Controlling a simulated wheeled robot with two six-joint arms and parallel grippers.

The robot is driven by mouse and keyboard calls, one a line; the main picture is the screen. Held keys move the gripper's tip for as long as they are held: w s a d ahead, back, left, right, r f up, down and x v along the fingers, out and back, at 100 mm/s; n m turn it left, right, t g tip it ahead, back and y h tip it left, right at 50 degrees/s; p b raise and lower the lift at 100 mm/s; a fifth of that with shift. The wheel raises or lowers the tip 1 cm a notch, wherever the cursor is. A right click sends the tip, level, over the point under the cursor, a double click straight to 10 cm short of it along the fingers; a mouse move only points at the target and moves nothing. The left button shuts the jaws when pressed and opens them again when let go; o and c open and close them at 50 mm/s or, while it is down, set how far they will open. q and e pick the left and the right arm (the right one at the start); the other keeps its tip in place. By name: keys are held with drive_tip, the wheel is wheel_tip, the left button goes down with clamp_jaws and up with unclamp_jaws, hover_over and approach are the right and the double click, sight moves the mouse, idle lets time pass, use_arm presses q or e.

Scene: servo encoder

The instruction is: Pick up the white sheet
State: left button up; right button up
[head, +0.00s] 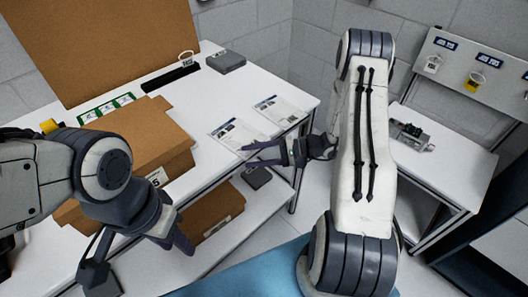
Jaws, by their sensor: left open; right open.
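Two white printed sheets lie flat on the white table. The nearer sheet (236,136) is close to the table's right front edge, and the other sheet (279,111) is behind it to the right. My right gripper (247,155) is open and empty, its fingers pointing left beside the nearer sheet's front edge. I cannot tell whether a finger touches the sheet. My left gripper (138,260) is open and empty, low in front of the cardboard box, away from both sheets.
A cardboard box (150,130) stands on the white table (205,90), with a brown board (100,40) behind. A dark device (226,61) sits at the back. The lower shelf holds another box (212,210) and a dark item (257,177). A side table (440,165) stands right.

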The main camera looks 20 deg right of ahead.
drive_tip(key=shift+a, duration=0.1)
clamp_jaws()
drive_tip(key=shift+f, duration=0.1)
use_arm(q)
drive_tip(key=shift+s+d, duration=0.25)
drive_tip(key=shift+s, duration=0.35)
use_arm(e)
drive_tip(key=shift+s+d, duration=0.25)
drive_tip(key=shift+s, duration=0.45)
drive_tip(key=shift+s+d, duration=0.25)
drive_tip(key=shift+s, duration=0.4)
unclamp_jaws()
drive_tip(key=shift+d, duration=0.15)
